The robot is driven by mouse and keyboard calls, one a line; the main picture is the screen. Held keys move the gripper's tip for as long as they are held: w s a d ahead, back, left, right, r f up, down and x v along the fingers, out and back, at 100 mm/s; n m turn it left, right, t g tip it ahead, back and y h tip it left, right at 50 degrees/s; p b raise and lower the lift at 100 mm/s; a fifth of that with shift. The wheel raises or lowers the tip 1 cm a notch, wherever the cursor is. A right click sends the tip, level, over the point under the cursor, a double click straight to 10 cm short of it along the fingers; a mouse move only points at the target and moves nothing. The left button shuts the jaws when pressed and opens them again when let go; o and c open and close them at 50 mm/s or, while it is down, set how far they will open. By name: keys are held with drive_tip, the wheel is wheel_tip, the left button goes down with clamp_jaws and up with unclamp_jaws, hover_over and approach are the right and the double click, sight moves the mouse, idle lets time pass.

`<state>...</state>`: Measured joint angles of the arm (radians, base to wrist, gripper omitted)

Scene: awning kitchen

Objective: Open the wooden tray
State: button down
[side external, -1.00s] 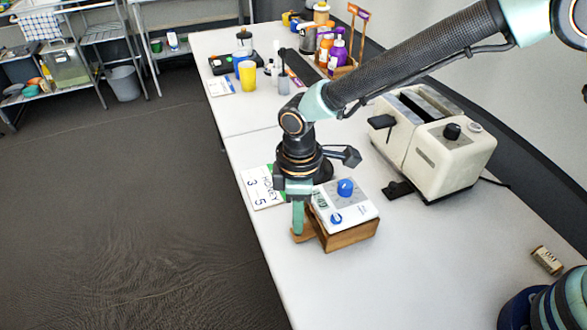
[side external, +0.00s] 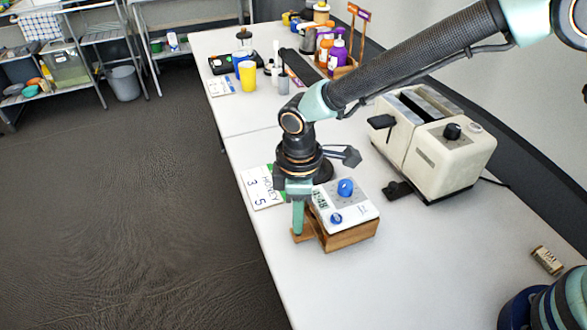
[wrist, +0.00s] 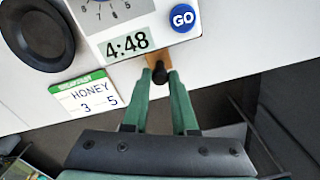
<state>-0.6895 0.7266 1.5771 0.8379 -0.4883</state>
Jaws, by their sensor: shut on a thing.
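The wooden tray (side external: 301,237) sticks out a little from the left side of a wooden box (side external: 350,238), low on the white table. In the wrist view a narrow strip of the tray (wrist: 151,59) shows beyond the edge of the white timer, with a dark knob (wrist: 160,75) at its outer end. My gripper (side external: 298,231) points down at the tray's outer end. In the wrist view its green fingers (wrist: 161,77) are closed on the dark knob. The fingers hide part of the tray's front in the side view.
A white timer with blue knobs (side external: 355,206) sits on the box and reads 4:48. A HONEY card (side external: 262,189) lies behind my gripper. A cream toaster (side external: 435,140) stands to the right. The table's left edge is close to the tray, with floor beyond.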

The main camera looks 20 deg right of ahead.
drive_tip(key=shift+a, duration=0.1)
drive_tip(key=a, duration=0.9)
drive_tip(key=shift+a, duration=0.25)
drive_tip(key=shift+r, duration=0.1)
drive_tip(key=c, duration=0.7)
unclamp_jaws()
wheel_tip(320, 180, up, 12)
drive_tip(key=shift+r, duration=0.1)
drive_tip(key=shift+d, duration=0.1)
